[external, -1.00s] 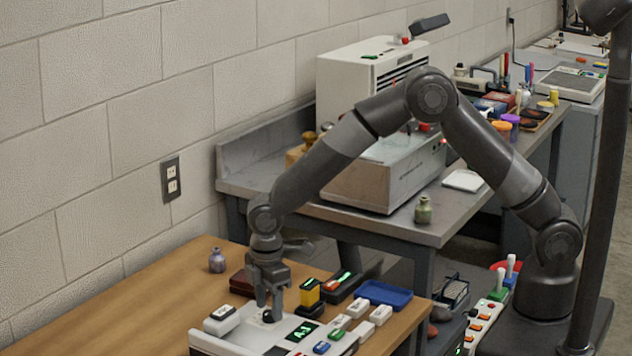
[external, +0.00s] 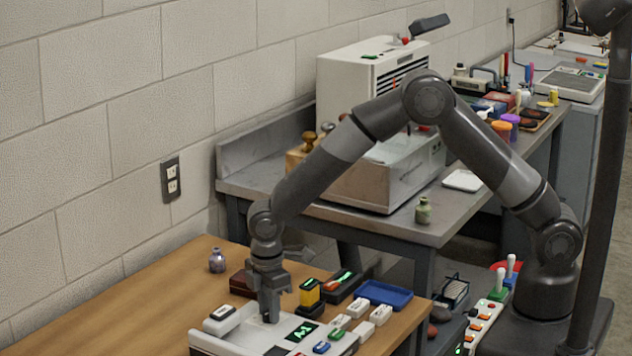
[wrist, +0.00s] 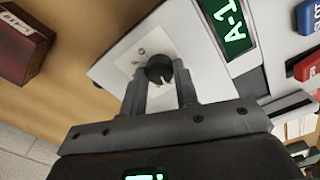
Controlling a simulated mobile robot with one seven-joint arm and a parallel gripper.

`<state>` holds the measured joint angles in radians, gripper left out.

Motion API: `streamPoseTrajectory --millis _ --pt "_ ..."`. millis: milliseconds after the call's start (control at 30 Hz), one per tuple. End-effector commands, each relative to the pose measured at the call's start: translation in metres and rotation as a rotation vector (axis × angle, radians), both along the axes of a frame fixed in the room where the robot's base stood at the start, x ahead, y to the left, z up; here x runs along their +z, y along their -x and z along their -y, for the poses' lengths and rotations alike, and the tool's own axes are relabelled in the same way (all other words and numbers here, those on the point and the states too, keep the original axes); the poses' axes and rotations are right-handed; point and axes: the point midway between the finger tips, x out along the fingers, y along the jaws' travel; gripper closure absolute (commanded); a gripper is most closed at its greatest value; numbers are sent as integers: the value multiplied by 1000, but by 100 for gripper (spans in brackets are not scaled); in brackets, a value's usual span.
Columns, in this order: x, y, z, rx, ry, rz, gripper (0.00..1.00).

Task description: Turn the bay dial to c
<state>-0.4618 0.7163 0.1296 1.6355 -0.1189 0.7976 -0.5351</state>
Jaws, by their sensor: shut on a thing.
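The bay dial is a small dark round knob (wrist: 158,68) on a pale plate of the white console (wrist: 112,68). In the wrist view its top shows between my fingertips, with small marks on the plate beside it. My gripper (wrist: 161,84) is shut on the knob, one finger on each side. In the external view my gripper (external: 270,318) points straight down onto the console (external: 235,340) and hides the knob. A green-lit display (wrist: 235,27) beside the dial reads A-1; it also shows in the external view (external: 302,332). I cannot read the dial's letters.
A white block (external: 222,317) stands left of the dial. A yellow-and-black block (external: 309,294), a blue tray (external: 384,294) and several white, green and blue blocks lie to the right.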

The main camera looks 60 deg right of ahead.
Motion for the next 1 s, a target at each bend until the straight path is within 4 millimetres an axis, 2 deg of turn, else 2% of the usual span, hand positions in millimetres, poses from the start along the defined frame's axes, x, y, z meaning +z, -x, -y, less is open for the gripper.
streamPoseTrajectory --millis 333,1000 --pt "0 0 0 -70 -1 0 95" --pt "1 0 -1 -489 -1 0 95"
